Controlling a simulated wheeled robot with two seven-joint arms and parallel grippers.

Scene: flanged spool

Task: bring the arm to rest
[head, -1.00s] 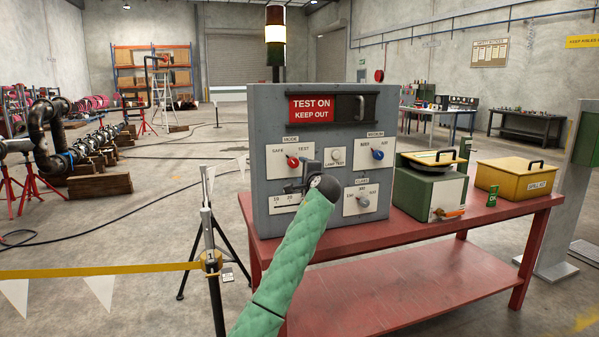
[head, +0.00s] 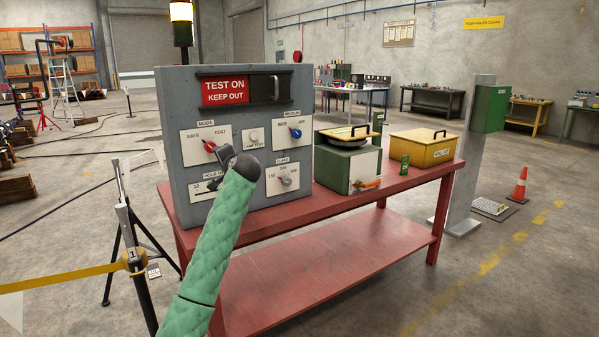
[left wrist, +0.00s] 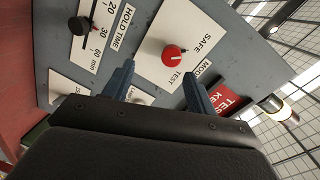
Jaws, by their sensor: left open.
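A grey control panel (head: 178,110) stands on a red table. Its red mode knob (head: 209,145) sits between SAFE and TEST labels; the left wrist view shows this red knob (left wrist: 173,53) beyond the fingers, apart from them. A black slider knob (left wrist: 79,25) sits on the hold time scale. My right gripper is out of view.
The red table (head: 330,262) also bears a green box (head: 340,168), a yellow box (head: 425,147) and a small green can (head: 405,162). A barrier post with yellow tape (head: 75,275) stands at the left. Open floor lies right of the table, with an orange cone (head: 520,186).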

